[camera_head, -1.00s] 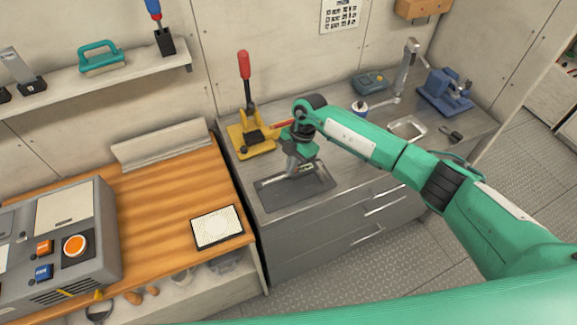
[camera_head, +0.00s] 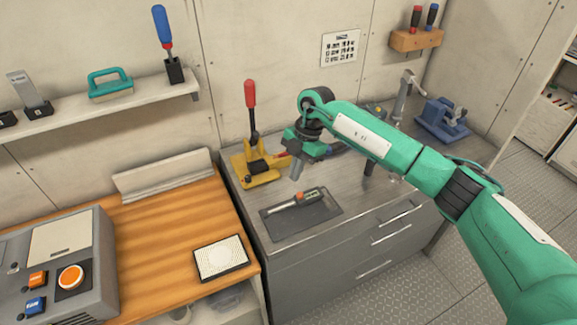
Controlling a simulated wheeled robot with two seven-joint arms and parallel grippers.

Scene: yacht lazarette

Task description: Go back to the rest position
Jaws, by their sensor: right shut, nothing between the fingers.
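My right gripper (camera_head: 297,175) is shut and empty. It hangs from my green right arm above the steel counter, over the back edge of a dark grey mat (camera_head: 318,219). A tool with an orange and dark handle and a metal shaft (camera_head: 297,200) lies on the mat, below the gripper and apart from it. My left gripper is not in view.
A yellow press with a red-handled lever (camera_head: 257,168) stands close left of the gripper. A blue vise (camera_head: 444,118) stands at the counter's far right. A wooden bench (camera_head: 165,235) holds a grey control box (camera_head: 62,262) and a white pad (camera_head: 221,258).

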